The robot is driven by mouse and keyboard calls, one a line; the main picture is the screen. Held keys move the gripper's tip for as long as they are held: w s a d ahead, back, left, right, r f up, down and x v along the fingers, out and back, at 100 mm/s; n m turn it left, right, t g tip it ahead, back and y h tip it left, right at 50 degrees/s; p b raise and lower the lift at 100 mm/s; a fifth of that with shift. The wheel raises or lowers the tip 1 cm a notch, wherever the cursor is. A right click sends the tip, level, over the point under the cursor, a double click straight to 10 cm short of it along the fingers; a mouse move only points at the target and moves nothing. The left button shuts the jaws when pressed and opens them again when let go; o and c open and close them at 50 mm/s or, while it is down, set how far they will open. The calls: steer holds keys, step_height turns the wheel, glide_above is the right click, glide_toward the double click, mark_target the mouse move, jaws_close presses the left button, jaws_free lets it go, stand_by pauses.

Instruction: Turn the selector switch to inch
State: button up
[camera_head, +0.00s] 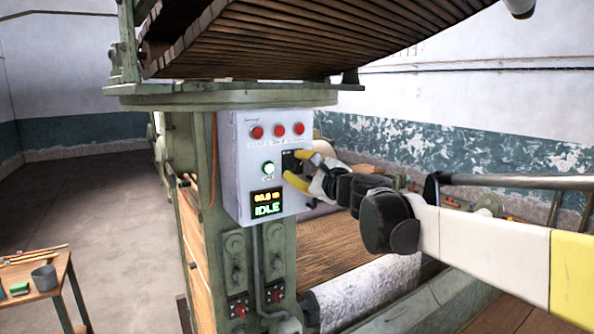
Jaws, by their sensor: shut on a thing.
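A pale grey control box (237,190) is fixed to the green machine's post. My gripper (293,168) comes from the right, and its yellow fingers are shut at the dark selector switch (288,158) on the box's right side. The fingers partly cover the switch, so its pointer and the position it is turned to cannot be made out. The box's display (267,203) reads "IDLE" in green under a small orange number.
A slatted lattice (290,40) overhangs the box. A small wooden table (35,285) stands at lower left. Open floor (95,205) lies left of the machine.

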steer(key=shift+m, duration=0.9)
steer(key=o, duration=1.2)
steer(key=v, duration=1.2)
steer(key=shift+f+b, duration=0.1)
steer(key=shift+b, duration=0.2)
